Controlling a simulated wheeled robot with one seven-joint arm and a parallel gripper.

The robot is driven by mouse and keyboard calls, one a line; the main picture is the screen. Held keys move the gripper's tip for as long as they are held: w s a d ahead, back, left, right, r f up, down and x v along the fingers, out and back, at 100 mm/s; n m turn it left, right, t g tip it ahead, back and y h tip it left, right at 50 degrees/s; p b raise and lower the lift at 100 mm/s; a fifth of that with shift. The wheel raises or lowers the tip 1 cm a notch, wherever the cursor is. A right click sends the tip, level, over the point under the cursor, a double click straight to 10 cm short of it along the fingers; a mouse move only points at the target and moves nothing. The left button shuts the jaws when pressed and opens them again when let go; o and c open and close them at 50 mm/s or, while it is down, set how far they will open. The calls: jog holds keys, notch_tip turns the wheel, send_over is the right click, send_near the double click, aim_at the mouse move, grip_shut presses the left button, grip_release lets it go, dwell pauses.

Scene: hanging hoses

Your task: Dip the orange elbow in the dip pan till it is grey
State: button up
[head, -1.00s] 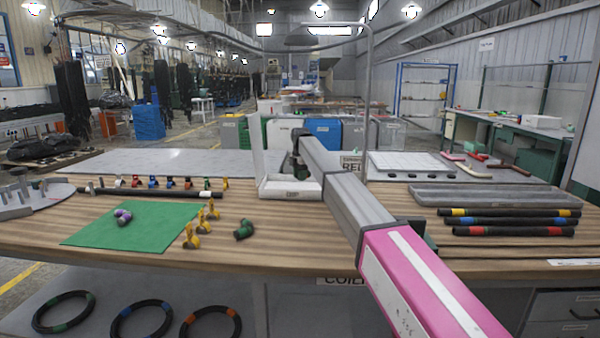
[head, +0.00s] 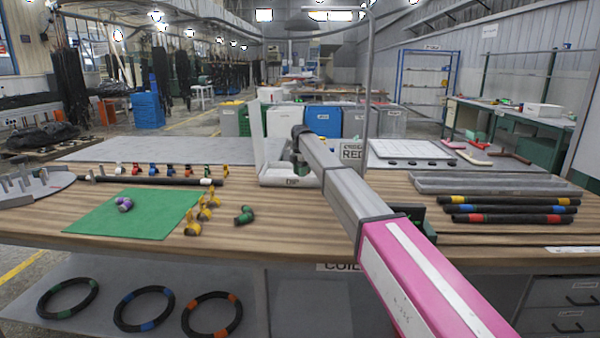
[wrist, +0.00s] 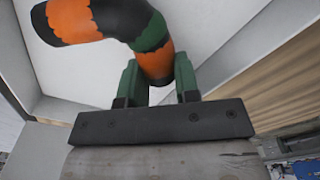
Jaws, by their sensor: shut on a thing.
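The elbow (wrist: 155,62) is a bent piece, orange with black and green bands, in the wrist view. My gripper (wrist: 158,78) is shut on it, with a green finger on each side of its orange lower end. The orange surface shows no grey. The white dip pan (head: 285,181) stands near the middle of the bench's far part in the head view. Its pale inside shows around the elbow in the wrist view (wrist: 225,25). I cannot tell whether the elbow touches the pan. My arm hides the gripper and elbow in the head view.
A green mat (head: 130,213) with a purple piece lies at left. Yellow fittings (head: 205,205) and a dark green elbow (head: 244,215) lie beside it. Banded hoses (head: 510,208) and a grey tray (head: 490,184) lie at right. A thin metal post (head: 373,75) rises behind my arm.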

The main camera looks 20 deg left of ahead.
jog(key=shift+a, duration=0.1)
jog(key=shift+s+a, duration=0.4)
jog(key=shift+a, duration=1.2)
jog(key=shift+s+a, duration=0.35)
jog(key=shift+a, duration=1.25)
jog(key=shift+s+a, duration=0.4)
jog(key=shift+a, duration=1.2)
jog(key=shift+d, duration=0.15)
jog(key=shift+w+d, duration=0.4)
jog(key=shift+d, duration=1.15)
jog(key=shift+w+d, duration=0.35)
jog(key=shift+d, duration=1.25)
jog(key=shift+w+d, duration=0.4)
jog(key=shift+d, duration=1.15)
jog(key=shift+a, duration=0.1)
jog(key=shift+s+a, duration=0.4)
jog(key=shift+a, duration=1.2)
jog(key=shift+s+a, duration=0.35)
jog(key=shift+a, duration=1.2)
jog(key=shift+s+a, duration=0.4)
jog(key=shift+a, duration=1.2)
jog(key=shift+w+d, duration=0.4)
jog(key=shift+d, duration=1.2)
jog(key=shift+w+d, duration=0.35)
jog(key=shift+d, duration=1.3)
jog(key=shift+w+d, duration=0.4)
jog(key=shift+d, duration=1.2)
